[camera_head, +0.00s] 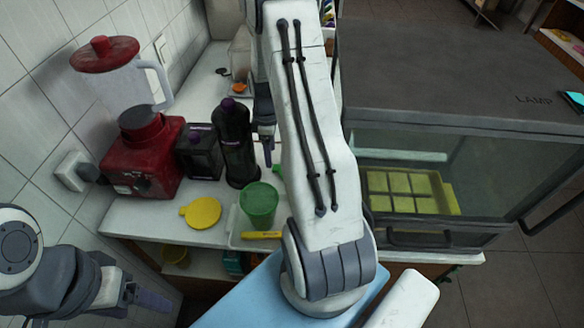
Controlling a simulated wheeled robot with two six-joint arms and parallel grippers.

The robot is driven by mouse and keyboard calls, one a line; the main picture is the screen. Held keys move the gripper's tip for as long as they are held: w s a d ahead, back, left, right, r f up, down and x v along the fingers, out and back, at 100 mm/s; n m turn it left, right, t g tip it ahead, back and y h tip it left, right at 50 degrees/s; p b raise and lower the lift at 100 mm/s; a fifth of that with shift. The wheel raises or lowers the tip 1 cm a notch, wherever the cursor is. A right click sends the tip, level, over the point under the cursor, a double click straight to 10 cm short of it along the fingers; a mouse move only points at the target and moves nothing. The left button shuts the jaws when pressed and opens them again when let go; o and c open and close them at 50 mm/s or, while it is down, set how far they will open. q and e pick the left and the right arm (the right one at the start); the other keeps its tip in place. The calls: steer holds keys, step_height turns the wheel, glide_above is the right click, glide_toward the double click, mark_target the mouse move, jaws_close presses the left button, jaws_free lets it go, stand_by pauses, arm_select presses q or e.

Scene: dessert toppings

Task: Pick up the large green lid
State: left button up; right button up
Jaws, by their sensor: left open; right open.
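A small green edge (278,171) shows beside my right arm, behind the green cup. It may be the large green lid, but the arm hides most of it and I cannot tell. The translucent green cup (258,206) stands upright near the counter's front. My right gripper (267,148) is open, pointing down beside the dark bottle and above that green edge; its fingers are partly hidden by my arm. My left gripper (152,301) is open and empty at the lower left, in front of the counter and away from the cup and green edge.
A yellow lid (202,212) lies left of the cup. A dark bottle (235,145), a black container (198,152) and a red blender (142,155) stand behind. A glass display case (430,150) blocks the right. The white counter (150,218) is bare at front left.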

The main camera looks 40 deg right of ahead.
mark_target(273, 167)
steer(key=f, duration=0.2)
steer(key=f+p, duration=0.1)
steer(key=f, duration=0.2)
steer(key=shift+d+f+p, duration=0.3)
steer(key=shift+f+p, duration=0.05)
steer(key=shift+f, duration=0.05)
jaws_close()
